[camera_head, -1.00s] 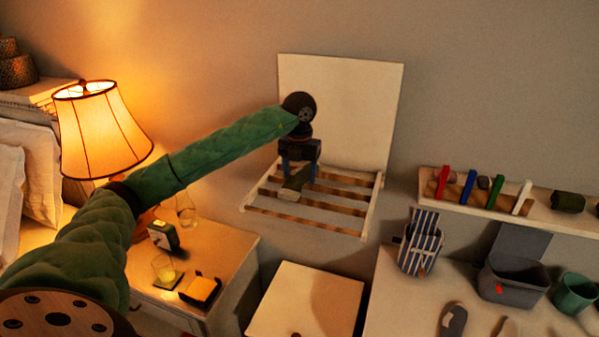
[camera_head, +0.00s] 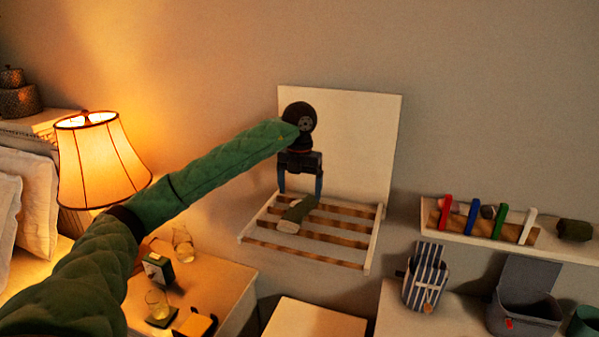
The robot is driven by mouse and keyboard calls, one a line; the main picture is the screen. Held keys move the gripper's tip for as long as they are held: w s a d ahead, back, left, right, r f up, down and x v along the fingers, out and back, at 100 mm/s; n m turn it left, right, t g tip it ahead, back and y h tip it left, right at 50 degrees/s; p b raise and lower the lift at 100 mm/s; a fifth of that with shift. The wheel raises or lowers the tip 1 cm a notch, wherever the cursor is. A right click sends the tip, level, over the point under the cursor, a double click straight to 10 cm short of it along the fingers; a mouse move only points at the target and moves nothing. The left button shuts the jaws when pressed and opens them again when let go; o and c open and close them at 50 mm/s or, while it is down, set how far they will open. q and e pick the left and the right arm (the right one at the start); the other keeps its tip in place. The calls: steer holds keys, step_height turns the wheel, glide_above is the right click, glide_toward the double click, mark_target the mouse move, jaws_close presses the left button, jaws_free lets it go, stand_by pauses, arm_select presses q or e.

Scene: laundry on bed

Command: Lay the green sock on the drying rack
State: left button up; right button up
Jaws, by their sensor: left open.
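The green sock (camera_head: 296,212), rolled up with a pale end facing me, lies on the wooden slats of the drying rack (camera_head: 372,243). The rack has a white frame and folds out from a white back panel (camera_head: 362,140) on the wall. My left gripper (camera_head: 301,190) points down above the sock, with its blue-tipped fingers spread apart and empty. The sock sits below the fingers, at the left half of the rack. My right gripper is not in view.
A wall shelf (camera_head: 570,247) with several coloured pegs and a rolled dark cloth (camera_head: 574,230) is at right. Below stand a striped bag (camera_head: 425,276) and a grey bin (camera_head: 524,312). A lit lamp (camera_head: 100,165) and a nightstand (camera_head: 225,282) with glasses are at left.

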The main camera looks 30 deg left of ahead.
mark_target(299, 208)
arm_select(q)
step_height(299, 208, up, 2)
steer(key=shift+r+b, duration=0.2)
steer(key=shift+b, duration=0.1)
step_height(299, 208, up, 4)
steer(key=shift+r+b, duration=0.25)
steer(key=shift+b, duration=0.15)
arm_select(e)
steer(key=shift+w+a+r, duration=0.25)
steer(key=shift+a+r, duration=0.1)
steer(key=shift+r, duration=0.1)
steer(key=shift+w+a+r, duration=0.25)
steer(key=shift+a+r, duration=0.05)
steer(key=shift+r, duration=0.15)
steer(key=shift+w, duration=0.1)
